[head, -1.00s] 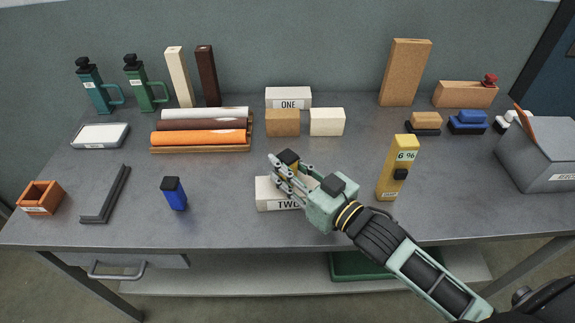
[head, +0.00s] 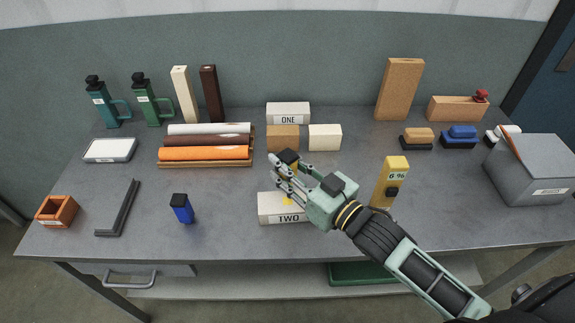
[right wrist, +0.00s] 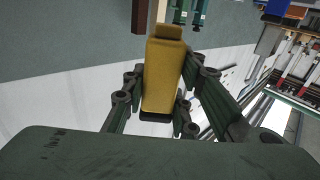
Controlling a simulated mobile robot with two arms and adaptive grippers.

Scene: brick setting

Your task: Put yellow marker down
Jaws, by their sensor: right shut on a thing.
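My right gripper (head: 283,178) is shut on the yellow marker, which has a dark cap (head: 289,156). In the right wrist view, the marker's yellow body (right wrist: 164,75) sits between the two fingers. In the head view the fingers hide most of the marker; a bit of yellow shows below them. The marker looks upright, in front of or over the white block labelled TWO (head: 270,211); I cannot tell whether it touches the block. A blue marker (head: 181,209) stands on the grey table (head: 225,222) to the left. My left gripper is not in view.
A yellow G 96 device (head: 389,182) stands close right of my gripper. Tan (head: 283,138) and cream (head: 325,137) blocks and block ONE (head: 288,113) lie behind it. Rolls (head: 205,153) lie back left; a grey bin (head: 535,170) is at right. Table between blue marker and block TWO is clear.

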